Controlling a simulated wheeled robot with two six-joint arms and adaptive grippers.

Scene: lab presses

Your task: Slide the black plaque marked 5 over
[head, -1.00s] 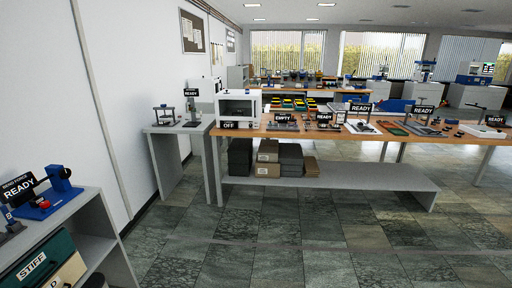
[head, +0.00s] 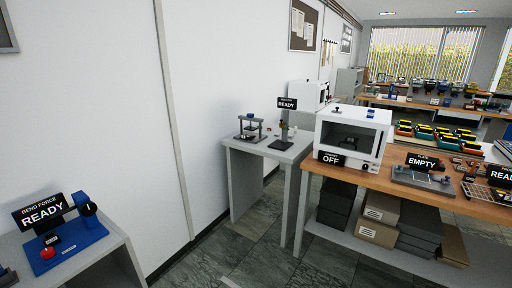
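I cannot make out a black plaque marked 5 in the head view. The black signs that I can read say READY on the blue bend force device (head: 72,240), READY on the small grey table, OFF below the white oven-like box (head: 352,136), and EMPTY on a grey fixture (head: 420,177). Other small dark items on the wooden bench (head: 380,181) are too small to read. Neither of my grippers is in view.
A grey cabinet (head: 95,262) bears the bend force device at the lower left. A small grey table (head: 262,151) stands against the white wall. Cartons (head: 378,220) sit on the bench's lower shelf. Tiled floor (head: 222,255) is clear between cabinet and bench.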

